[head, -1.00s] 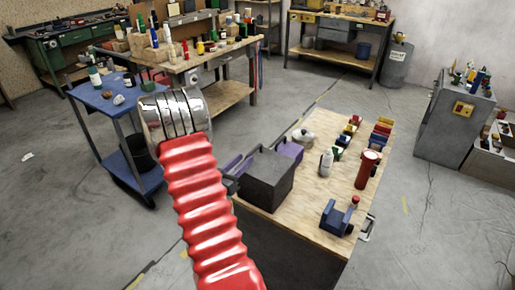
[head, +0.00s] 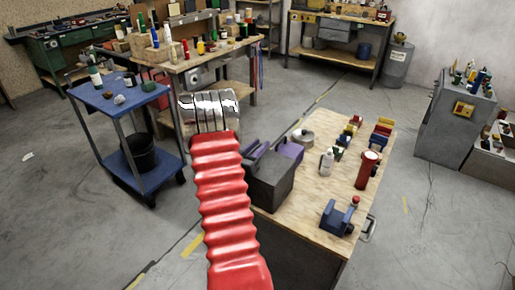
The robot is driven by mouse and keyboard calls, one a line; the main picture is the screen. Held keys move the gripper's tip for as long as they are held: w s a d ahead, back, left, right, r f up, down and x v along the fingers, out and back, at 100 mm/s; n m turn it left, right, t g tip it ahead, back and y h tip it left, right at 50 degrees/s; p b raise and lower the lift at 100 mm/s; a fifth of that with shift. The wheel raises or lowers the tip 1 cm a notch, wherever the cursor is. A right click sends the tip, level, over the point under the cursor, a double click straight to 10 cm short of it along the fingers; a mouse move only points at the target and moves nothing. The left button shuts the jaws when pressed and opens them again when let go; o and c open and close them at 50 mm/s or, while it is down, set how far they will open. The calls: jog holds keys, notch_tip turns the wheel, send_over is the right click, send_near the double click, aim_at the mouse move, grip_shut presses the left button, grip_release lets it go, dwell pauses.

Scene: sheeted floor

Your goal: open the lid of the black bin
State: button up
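The black bin (head: 272,188) is a dark box on the left part of the plywood-topped bench (head: 318,222). A dark purplish part, which seems to be my gripper (head: 255,152), shows just right of the arm at the bin's upper left edge. I cannot tell whether it touches the lid, and its fingers are too small and covered to read.
A purple object (head: 290,150) and a pale round pot (head: 303,137) stand behind the bin. A white bottle (head: 327,162), a red cylinder (head: 369,166) and a blue vise (head: 337,217) stand to its right. A blue cart (head: 125,100) is at left.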

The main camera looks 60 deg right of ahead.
jog(key=shift+c, duration=0.4)
grip_shut()
jog(key=shift+a, duration=0.35)
jog(key=shift+s+d+r, duration=0.1)
jog(key=shift+d+r, duration=0.05)
jog(key=shift+d, duration=0.2)
